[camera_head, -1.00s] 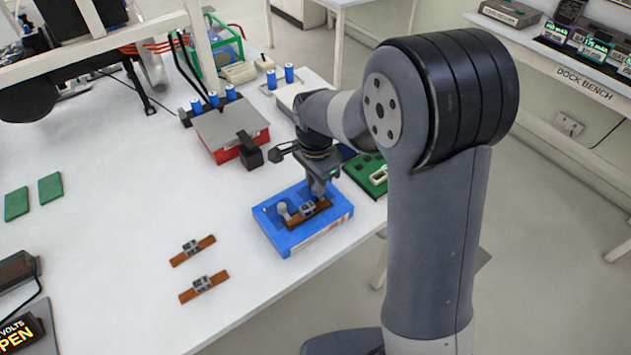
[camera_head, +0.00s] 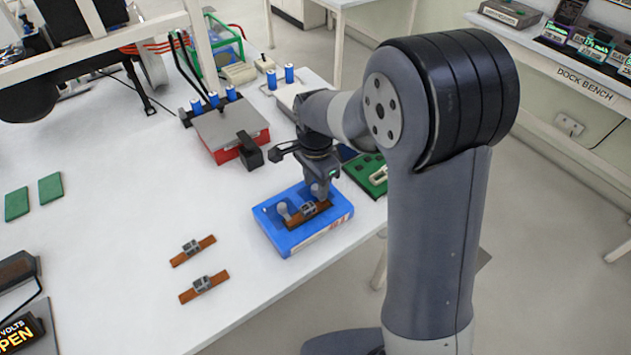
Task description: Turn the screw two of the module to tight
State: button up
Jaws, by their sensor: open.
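The module, a brown strip with a grey block in its middle (camera_head: 308,211), lies in a blue fixture (camera_head: 301,240) near the table's right edge. A grey round-topped piece (camera_head: 282,209) stands in the fixture at the strip's left end. My gripper (camera_head: 319,190) points down over the strip's right end, very close above or touching it. Its fingers are small and partly hidden; it looks open. The screws of the module are too small or hidden to make out.
Two similar brown strips, (camera_head: 193,250) and (camera_head: 204,287), lie on the table left of the fixture. A red box with a grey lid (camera_head: 229,128) stands behind. A green board (camera_head: 366,173) lies right of my gripper.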

aim_at(316, 186)
notch_tip(316, 186, up, 11)
dwell(0.4)
jog(key=shift+f, duration=0.15)
notch_tip(316, 186, down, 11)
jog(key=shift+r, duration=0.1)
dwell(0.5)
jog(key=shift+n, duration=0.3)
jog(key=shift+r, duration=0.1)
